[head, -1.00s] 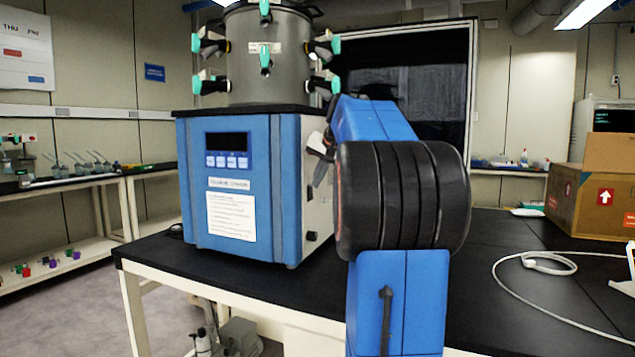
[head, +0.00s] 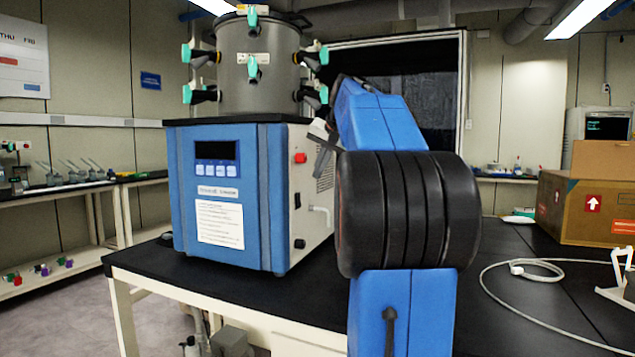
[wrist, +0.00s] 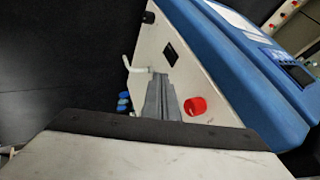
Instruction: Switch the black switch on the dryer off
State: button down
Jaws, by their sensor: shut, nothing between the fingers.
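The freeze dryer (head: 262,185) has a blue front and a pale side panel. The black switch (head: 298,200) is on that panel, below a red knob (head: 299,158). In the wrist view the switch (wrist: 170,52) is a small dark rectangle just beyond my fingertips; which way it is tipped is too small to tell. My gripper (head: 322,150) is beside the panel, level with the red knob and above the switch, partly hidden by my arm. In the wrist view my gripper's grey fingers (wrist: 159,80) are shut and empty, pointing towards the switch, with no visible contact.
A white spout (head: 320,212) and a black knob (head: 299,243) sit near the switch. The red knob (wrist: 195,105) is right beside my fingers in the wrist view. A cable (head: 520,268) and a cardboard box (head: 585,207) lie right on the black bench (head: 490,240).

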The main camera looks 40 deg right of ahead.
jog(key=v, duration=0.3)
jog(key=shift+w+a+r, duration=0.15)
jog(key=shift+r, duration=0.2)
jog(key=s+a+f+n+g+y, duration=0.1)
jog(key=s+a+f+n, duration=0.25)
jog(key=a+f, duration=0.7)
jog(key=s+a+f+n+y, duration=0.15)
jog(key=s+a+f, duration=0.4)
jog(key=a, duration=0.85)
jog(key=s+a+f+n, duration=0.2)
jog(key=s+a+f, duration=0.2)
jog(key=f, duration=0.4)
jog(key=s+a+f+n+g, duration=0.1)
jog(key=s+a+f+n, duration=0.1)
jog(key=s+a+f, duration=0.2)
jog(key=s+a+f+n, duration=0.3)
jog(key=s+f, duration=0.6)
jog(key=f, duration=0.5)
jog(key=shift+a+f+g, duration=0.25)
jog(key=shift+a+g, duration=0.05)
jog(key=shift+a, duration=0.55)
